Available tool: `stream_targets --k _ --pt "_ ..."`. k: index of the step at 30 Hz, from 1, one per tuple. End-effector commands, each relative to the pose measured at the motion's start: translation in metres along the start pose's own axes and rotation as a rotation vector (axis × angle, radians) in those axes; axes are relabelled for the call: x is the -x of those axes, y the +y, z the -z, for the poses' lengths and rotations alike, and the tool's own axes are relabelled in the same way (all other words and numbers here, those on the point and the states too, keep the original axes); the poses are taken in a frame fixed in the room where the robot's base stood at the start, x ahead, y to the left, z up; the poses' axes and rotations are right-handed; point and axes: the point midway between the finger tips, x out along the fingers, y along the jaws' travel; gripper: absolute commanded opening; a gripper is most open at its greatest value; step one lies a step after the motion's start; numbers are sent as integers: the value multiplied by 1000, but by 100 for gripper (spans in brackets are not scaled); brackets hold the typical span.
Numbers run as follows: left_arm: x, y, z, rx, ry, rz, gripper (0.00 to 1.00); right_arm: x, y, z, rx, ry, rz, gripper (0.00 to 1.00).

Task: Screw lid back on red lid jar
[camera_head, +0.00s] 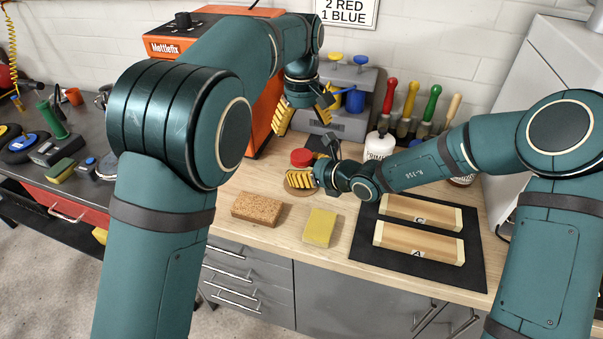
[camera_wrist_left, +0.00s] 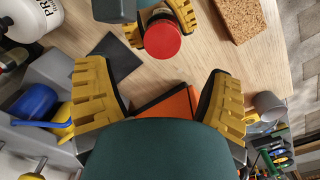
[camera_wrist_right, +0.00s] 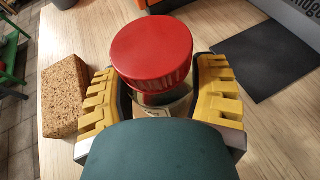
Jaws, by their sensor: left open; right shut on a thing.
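The jar with the red lid (camera_head: 302,157) stands on the wooden bench. My right gripper (camera_head: 300,180) is shut on the jar's body below the lid. In the right wrist view the red lid (camera_wrist_right: 152,52) sits on top of the jar (camera_wrist_right: 165,102), between the yellow fingers. Whether the lid is seated tight cannot be told. My left gripper (camera_head: 304,108) is open and empty, above and behind the jar. In the left wrist view the red lid (camera_wrist_left: 162,40) lies beyond the spread yellow fingers, apart from them.
A cork block (camera_head: 257,209) and a yellow sponge (camera_head: 320,227) lie in front of the jar. A black mat (camera_head: 365,249) with two wooden blocks is at right. A white bottle (camera_head: 379,147) and a tool rack stand behind. An orange machine (camera_head: 262,105) stands at back left.

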Motion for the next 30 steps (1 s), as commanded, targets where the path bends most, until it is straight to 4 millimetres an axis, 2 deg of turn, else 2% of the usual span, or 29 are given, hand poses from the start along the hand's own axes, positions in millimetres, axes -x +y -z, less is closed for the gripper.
stream_targets --k 6,17,20,30 --pt "-5 -2 0 82 6 18 82 0 0 0 0 0 0 0" --pt "-7 -2 0 82 5 18 82 0 0 0 0 0 0 0" --pt "-15 -2 0 81 4 19 82 0 0 0 0 0 0 0" --pt "-64 -3 0 81 4 19 82 0 0 0 0 0 0 0"
